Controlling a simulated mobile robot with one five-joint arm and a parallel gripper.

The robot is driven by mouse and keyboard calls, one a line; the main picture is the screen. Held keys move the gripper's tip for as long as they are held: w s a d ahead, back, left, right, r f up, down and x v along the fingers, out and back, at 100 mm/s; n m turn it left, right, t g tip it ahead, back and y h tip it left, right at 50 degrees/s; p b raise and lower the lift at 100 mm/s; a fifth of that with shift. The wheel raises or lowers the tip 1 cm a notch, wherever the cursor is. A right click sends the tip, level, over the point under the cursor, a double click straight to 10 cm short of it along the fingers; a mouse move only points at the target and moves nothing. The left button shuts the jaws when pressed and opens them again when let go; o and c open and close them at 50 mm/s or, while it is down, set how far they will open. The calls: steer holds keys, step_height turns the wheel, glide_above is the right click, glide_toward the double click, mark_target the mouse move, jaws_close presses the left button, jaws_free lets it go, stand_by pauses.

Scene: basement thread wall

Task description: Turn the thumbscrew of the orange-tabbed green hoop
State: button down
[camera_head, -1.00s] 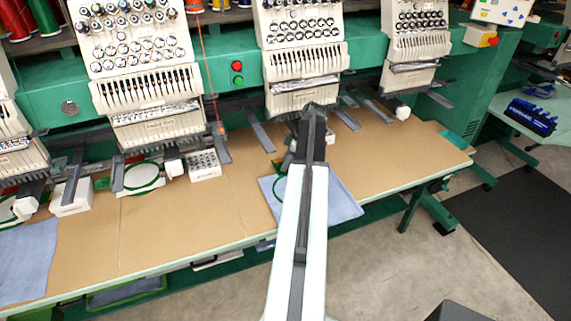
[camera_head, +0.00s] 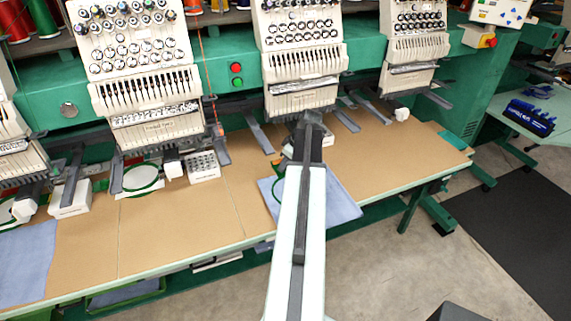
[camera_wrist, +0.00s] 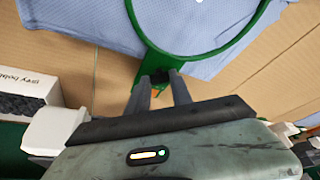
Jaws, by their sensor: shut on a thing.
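The green hoop (camera_wrist: 153,58) lies on a light blue cloth (camera_wrist: 95,15) in the wrist view. Its clamp end, with a dark piece that looks like the thumbscrew (camera_wrist: 158,75), points toward me. My gripper (camera_wrist: 160,84) has its two fingers on either side of this clamp end and is shut on it. The screw is mostly hidden between the fingertips.
A brown worktable (camera_head: 190,222) runs under the embroidery heads (camera_head: 303,75), which hang close above my gripper. Another green hoop (camera_head: 143,180) and a white box (camera_head: 203,167) stand to the left. Grey bars (camera_head: 260,134) jut out nearby.

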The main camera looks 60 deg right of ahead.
steer(key=shift+a+m+h, duration=0.1)
steer(key=shift+m+h, duration=0.2)
steer(key=shift+m, duration=0.5)
steer(key=c, duration=1.1)
jaws_free()
steer(key=p+v, duration=0.7)
steer(key=shift+s+r, duration=0.25)
steer(key=shift+r, duration=0.1)
